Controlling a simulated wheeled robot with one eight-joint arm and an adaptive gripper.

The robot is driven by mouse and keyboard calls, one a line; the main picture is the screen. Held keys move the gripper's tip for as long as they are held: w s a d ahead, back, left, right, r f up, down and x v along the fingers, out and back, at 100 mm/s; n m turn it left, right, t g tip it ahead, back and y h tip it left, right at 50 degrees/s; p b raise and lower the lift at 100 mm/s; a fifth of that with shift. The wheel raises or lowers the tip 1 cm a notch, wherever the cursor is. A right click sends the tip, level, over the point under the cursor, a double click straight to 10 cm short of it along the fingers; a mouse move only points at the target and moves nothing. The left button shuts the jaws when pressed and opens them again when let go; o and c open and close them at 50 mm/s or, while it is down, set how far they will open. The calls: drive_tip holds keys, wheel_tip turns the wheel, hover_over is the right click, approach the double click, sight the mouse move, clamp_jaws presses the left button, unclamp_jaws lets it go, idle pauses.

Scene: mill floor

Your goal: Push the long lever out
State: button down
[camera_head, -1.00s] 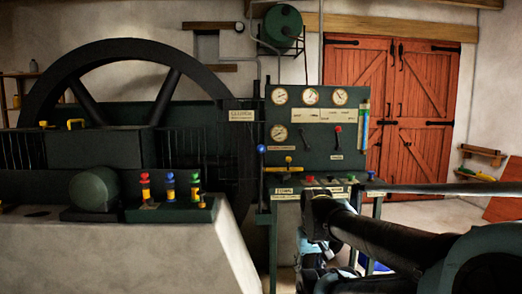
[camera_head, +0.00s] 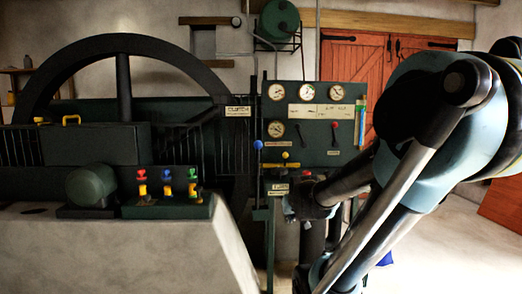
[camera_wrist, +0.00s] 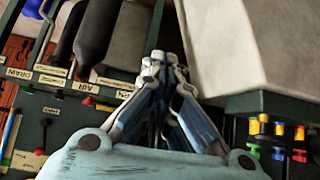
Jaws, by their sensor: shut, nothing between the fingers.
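A tall thin upright lever with a blue knob (camera_head: 258,145) stands at the left edge of the green gauge panel (camera_head: 310,145), in front of the flywheel. It looks like the long lever, though no label on it is legible. My gripper (camera_head: 290,212) is low and to the right of the lever's shaft in the head view, partly hidden by my own arm; I see no contact. In the wrist view my gripper (camera_wrist: 158,62) has its fingers together with nothing between them. I cannot make out the blue-knobbed lever there.
A short lever with a yellow knob (camera_head: 285,155) and a red-knobbed lever (camera_head: 335,125) are on the panel. Three coloured valves (camera_head: 167,185) sit on the concrete block (camera_head: 120,240) at left. The flywheel (camera_head: 125,45) is behind. The labelled ledge (camera_wrist: 60,80) lies close to my gripper.

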sight(261, 146)
drive_tip(key=w+a+r+t+y, duration=0.1)
drive_tip(key=w+a+r+t, duration=0.2)
drive_tip(key=w+r+t, duration=0.5)
drive_tip(key=w+a+r+t+y, duration=0.2)
drive_tip(key=w+a+r+t, duration=0.1)
drive_tip(key=w+r+t, duration=0.5)
drive_tip(key=shift+w+a+n, duration=0.3)
drive_tip(key=shift+w+a, duration=0.1)
drive_tip(key=shift+w, duration=1.5)
drive_tip(key=shift+r, duration=0.1)
drive_tip(key=shift+w+f+x, duration=0.25)
drive_tip(key=shift+f+x, duration=0.15)
drive_tip(key=shift+x, duration=1.75)
drive_tip(key=shift+w+f+x, duration=0.3)
drive_tip(key=shift+f+x, duration=0.05)
drive_tip(key=shift+x, duration=1.8)
drive_tip(key=shift+w+f+x, duration=0.25)
drive_tip(key=shift+f+x, duration=0.15)
drive_tip(key=shift+x, duration=1.75)
